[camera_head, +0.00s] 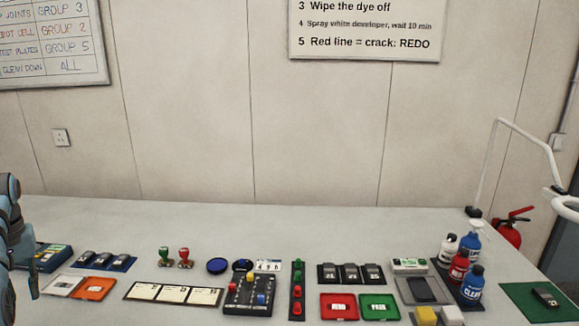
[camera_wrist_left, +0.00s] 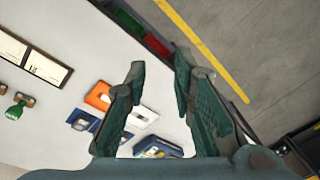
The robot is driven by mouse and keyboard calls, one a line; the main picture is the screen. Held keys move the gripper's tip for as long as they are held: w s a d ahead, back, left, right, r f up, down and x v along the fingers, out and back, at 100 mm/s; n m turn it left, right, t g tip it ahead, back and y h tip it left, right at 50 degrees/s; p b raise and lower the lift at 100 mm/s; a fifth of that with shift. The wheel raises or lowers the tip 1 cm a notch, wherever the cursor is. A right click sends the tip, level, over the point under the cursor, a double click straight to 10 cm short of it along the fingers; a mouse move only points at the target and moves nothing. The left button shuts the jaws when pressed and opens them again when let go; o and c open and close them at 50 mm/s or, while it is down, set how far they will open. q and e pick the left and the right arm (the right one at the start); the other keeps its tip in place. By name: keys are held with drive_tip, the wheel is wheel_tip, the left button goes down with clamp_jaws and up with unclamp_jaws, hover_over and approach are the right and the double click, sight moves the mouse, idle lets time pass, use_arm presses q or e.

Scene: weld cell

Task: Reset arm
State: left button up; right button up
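My left gripper (camera_head: 32,284) shows at the left edge of the head view, beside the dark blue box at the left end of the table. In the left wrist view its two fingers (camera_wrist_left: 159,68) are spread apart with nothing between them. Behind the fingers lie the table's edge and the grey floor. My right gripper is in neither view.
The white table (camera_head: 290,222) bears an orange tray (camera_head: 95,288), stamps (camera_head: 185,257), a black switch panel (camera_head: 250,294), red (camera_head: 339,307) and green (camera_head: 379,307) trays, and bottles (camera_head: 471,286). A lamp arm (camera_head: 487,165) stands at right. The table's back strip is clear.

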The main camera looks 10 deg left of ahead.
use_arm(q)
drive_tip(key=s+a+n, duration=0.2)
drive_tip(key=s+a, duration=0.4)
drive_tip(key=s, duration=0.1)
drive_tip(key=s+a+f+m+g+y, duration=0.1)
drive_tip(key=s+a+f+m+y, duration=0.1)
drive_tip(key=a+f+y, duration=0.45)
drive_tip(key=s+a+f+m+g+y, duration=0.1)
drive_tip(key=s+a+f+m, duration=0.25)
drive_tip(key=f, duration=0.65)
drive_tip(key=s+a+f+m+t+y, duration=0.25)
drive_tip(key=s+f+m+t, duration=0.25)
drive_tip(key=s+f+m, duration=0.65)
drive_tip(key=s+d+f+n+h, duration=0.2)
drive_tip(key=s+d+f+h, duration=0.15)
drive_tip(key=d+f, duration=0.8)
drive_tip(key=s+d+f+n+h, duration=0.1)
drive_tip(key=s+d+f+h, duration=0.3)
drive_tip(key=d+f, duration=0.8)
drive_tip(key=s+d+f+h, duration=0.1)
drive_tip(key=s+d+f, duration=0.1)
drive_tip(key=d, duration=1.2)
drive_tip(key=s+d+f+n+g+h, duration=0.1)
drive_tip(key=d+f, duration=0.4)
drive_tip(key=d, duration=1)
drive_tip(key=shift+s+n+h, duration=0.3)
drive_tip(key=shift+s+h, duration=0.05)
drive_tip(key=shift+h, duration=0.2)
